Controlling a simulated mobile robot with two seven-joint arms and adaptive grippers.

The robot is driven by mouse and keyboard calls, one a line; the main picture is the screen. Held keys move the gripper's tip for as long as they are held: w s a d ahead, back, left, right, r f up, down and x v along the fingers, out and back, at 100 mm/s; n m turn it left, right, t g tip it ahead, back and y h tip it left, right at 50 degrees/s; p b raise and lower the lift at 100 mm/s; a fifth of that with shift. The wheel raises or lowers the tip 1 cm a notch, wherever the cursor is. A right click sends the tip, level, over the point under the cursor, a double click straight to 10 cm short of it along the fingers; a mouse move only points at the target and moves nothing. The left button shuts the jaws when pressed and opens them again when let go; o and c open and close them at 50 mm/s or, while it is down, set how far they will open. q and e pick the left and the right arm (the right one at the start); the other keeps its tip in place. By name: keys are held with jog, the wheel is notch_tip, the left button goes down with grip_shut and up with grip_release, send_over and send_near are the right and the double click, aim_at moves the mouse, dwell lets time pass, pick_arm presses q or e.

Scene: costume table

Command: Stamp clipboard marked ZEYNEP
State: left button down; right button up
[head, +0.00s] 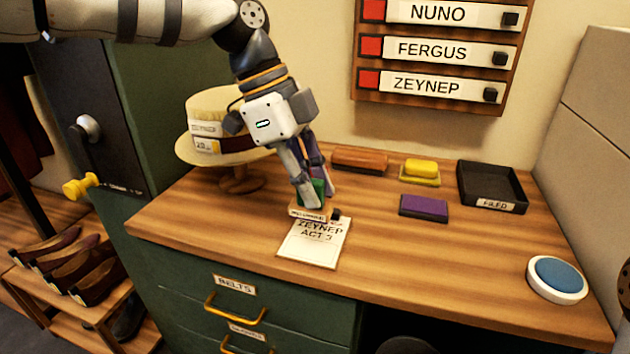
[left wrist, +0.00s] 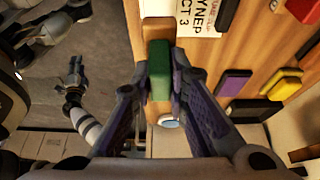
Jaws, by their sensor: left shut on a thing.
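The clipboard (head: 310,258) is a pale sheet reading ZEYNEP ACT 3, lying near the table's front edge. It also shows in the left wrist view (left wrist: 196,18). My left gripper (head: 313,190) points down at its top end, shut on the green handle of a stamp (head: 309,213). The stamp has a wooden base with a small label, and its green handle shows between the fingers in the left wrist view (left wrist: 158,70). The base covers the clipboard's top edge; I cannot tell whether they touch. My right gripper (left wrist: 75,72) seems to show small and dark in the left wrist view.
A purple pad (head: 424,208), a yellow block (head: 420,168), a wooden block (head: 360,160) and a black FILED tray (head: 490,204) stand behind. A straw hat (head: 215,105) is left, a blue round button (head: 557,278) right. A name board (head: 437,82) hangs above.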

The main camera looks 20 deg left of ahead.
pick_arm(q)
jog(key=b, duration=0.2)
send_over(310, 249)
notch_tip(310, 249, down, 6)
pick_arm(e)
jog(key=shift+s+f+g, duration=0.5)
jog(key=shift+s+f, duration=0.5)
pick_arm(q)
jog(key=shift+f, duration=0.6)
dwell(0.5)
notch_tip(310, 249, up, 5)
jog(key=shift+r+p, duration=0.2)
jog(key=shift+p, duration=0.8)
jog(key=shift+r, duration=0.9)
pick_arm(e)
jog(key=shift+w+r+t, duration=0.6)
jog(key=shift+w+r, duration=0.6)
jog(key=shift+w, duration=0.05)
